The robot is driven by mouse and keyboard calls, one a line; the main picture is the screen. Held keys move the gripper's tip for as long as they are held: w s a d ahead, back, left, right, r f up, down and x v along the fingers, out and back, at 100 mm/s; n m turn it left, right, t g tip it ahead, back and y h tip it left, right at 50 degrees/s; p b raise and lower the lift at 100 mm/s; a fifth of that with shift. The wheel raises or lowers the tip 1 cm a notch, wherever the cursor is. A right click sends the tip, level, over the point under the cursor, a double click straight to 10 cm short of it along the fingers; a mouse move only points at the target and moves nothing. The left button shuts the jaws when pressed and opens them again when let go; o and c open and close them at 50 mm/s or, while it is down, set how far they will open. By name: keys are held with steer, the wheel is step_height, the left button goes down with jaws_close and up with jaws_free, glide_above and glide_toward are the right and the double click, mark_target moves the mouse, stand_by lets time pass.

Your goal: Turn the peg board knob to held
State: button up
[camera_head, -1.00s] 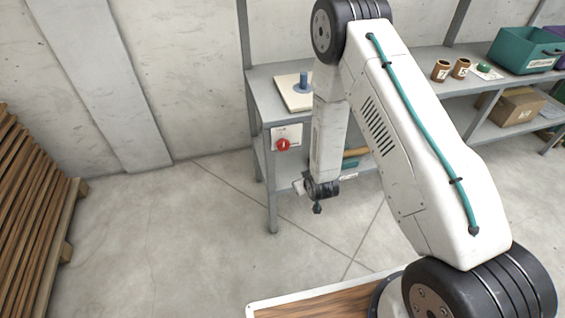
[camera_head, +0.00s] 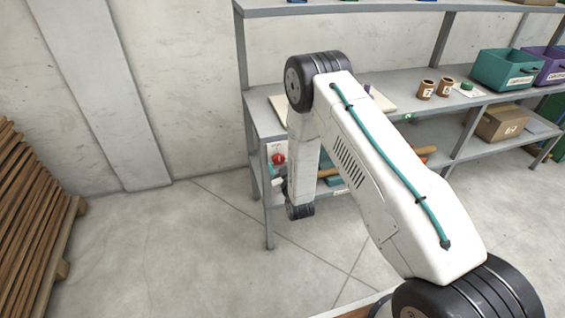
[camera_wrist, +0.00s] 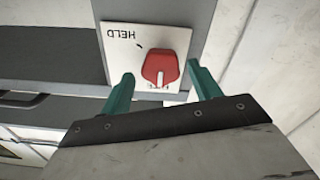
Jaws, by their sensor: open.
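The red knob (camera_wrist: 160,68) sits on a white plate (camera_wrist: 122,70) with the word HELD, upside down in the wrist view. A short dark mark lies between the word and the knob. Which way the knob points is hard to tell. My gripper (camera_wrist: 161,73) is open, with one teal finger on each side of the knob; contact is not visible. In the head view the knob (camera_head: 278,159) shows on the shelf's front left, just left of my forearm. My fingers are mostly hidden there.
The grey shelf unit (camera_head: 262,122) runs along the wall. A pale board lies on its top, largely behind my arm. Two brown cups (camera_head: 426,90), a teal bin (camera_head: 503,69) and a purple bin (camera_head: 552,66) stand further right. A wood stack (camera_head: 35,215) is at left; floor between is clear.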

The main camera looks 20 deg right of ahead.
steer(key=shift+w, duration=0.75)
